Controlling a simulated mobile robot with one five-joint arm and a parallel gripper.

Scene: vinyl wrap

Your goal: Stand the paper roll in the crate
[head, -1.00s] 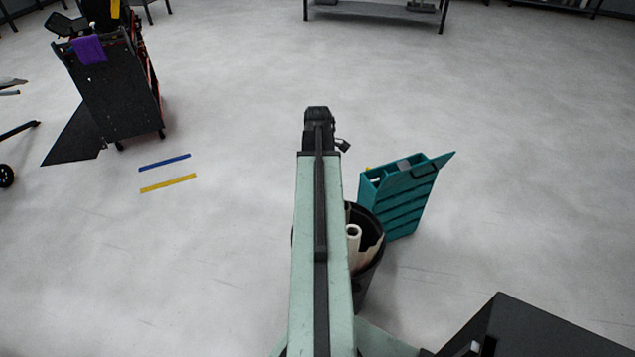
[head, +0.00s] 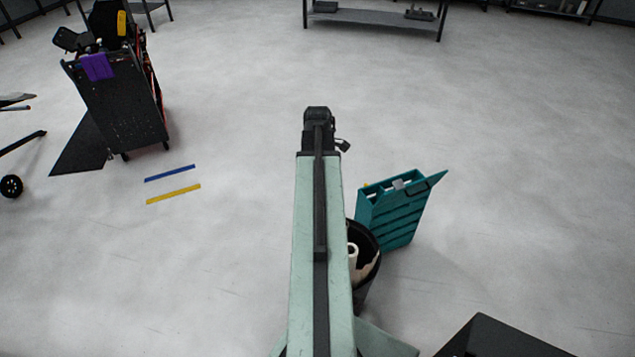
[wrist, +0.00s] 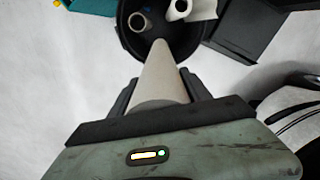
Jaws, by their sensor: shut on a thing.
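My gripper (wrist: 160,88) is shut on a pale paper roll (wrist: 160,75), which points away from the wrist in the wrist view. Its far end overlaps a round black bin (wrist: 128,38) in the picture; I cannot tell whether it touches it. In the head view my arm hides the held roll and the fingers. A teal, slatted crate-like holder (head: 388,222) stands on the floor right of my arm, just behind the black bin (head: 368,290). A corner of the teal holder (wrist: 92,5) shows at the top left of the wrist view.
The bin holds other pale rolls (head: 352,262). A black box (head: 510,342) is at the lower right. A black cart (head: 118,105) with a purple cloth stands at the far left, near blue and yellow floor strips (head: 173,194). The floor ahead is clear.

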